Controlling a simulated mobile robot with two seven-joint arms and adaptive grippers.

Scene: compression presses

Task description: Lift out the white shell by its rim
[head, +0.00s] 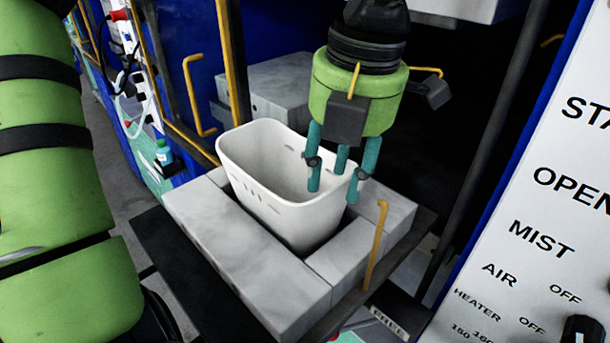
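The white shell (262,185) is a tapered, open-topped tub. It stands in the cavity of a grey mould block (235,255), with its upper part well above the block. The left finger overlaps the shell's inside, and the right finger is by the outer side of the right rim. I cannot tell whether they touch the rim. The lower shell is hidden in the cavity. My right gripper is not in view.
A yellow bent handle (376,245) rises at the block's right front, and another (196,95) stands at the back left. Grey blocks (290,90) lie behind the shell. A white control panel (540,230) stands at the right. A small bottle (165,155) is at the left.

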